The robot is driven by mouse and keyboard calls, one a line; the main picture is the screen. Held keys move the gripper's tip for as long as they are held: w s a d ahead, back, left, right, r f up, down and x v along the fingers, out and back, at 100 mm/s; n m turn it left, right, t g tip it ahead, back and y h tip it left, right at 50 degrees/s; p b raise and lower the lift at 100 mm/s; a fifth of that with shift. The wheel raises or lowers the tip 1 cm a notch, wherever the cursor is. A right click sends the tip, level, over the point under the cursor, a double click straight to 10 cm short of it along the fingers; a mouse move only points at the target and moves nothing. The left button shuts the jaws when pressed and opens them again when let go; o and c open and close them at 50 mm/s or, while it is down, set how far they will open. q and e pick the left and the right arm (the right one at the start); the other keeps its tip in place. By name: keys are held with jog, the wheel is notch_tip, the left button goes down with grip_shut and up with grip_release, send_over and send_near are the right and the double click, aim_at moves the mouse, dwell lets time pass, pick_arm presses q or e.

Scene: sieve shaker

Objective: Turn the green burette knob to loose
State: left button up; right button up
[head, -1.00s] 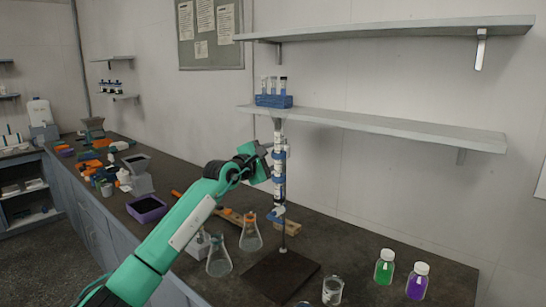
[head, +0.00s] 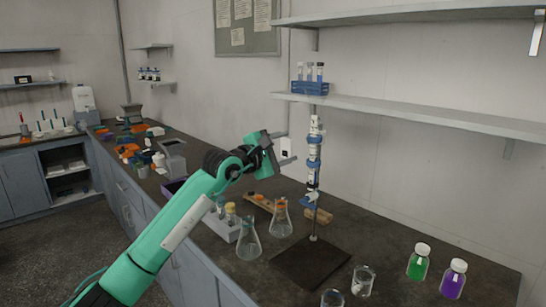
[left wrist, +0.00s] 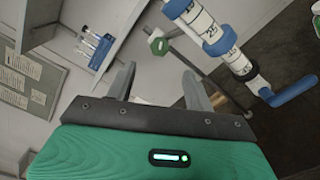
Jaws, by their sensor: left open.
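The burette (head: 314,165) stands upright on a stand with a dark base plate (head: 310,262), with blue clamp parts along it. In the left wrist view the burette (left wrist: 208,30) shows white with dark marks and blue bands. A green hexagonal knob (left wrist: 158,46) shows there beyond my fingertips, roughly between them in the picture. In the head view I cannot make out the knob. My left gripper (head: 288,152) is open and empty, just left of the burette and apart from it. Its two fingers also show in the left wrist view (left wrist: 158,82). My right gripper is not in view.
Two flasks (head: 249,241) (head: 282,220) stand left of the base. Beakers (head: 363,281) and green (head: 418,263) and purple (head: 453,279) bottles stand to the right. A shelf (head: 420,115) with a blue tube rack (head: 311,87) is above.

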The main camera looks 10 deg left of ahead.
pick_arm(q)
jog(key=v, duration=0.4)
jog(key=shift+s+b, duration=0.1)
jog(key=shift+b, duration=0.2)
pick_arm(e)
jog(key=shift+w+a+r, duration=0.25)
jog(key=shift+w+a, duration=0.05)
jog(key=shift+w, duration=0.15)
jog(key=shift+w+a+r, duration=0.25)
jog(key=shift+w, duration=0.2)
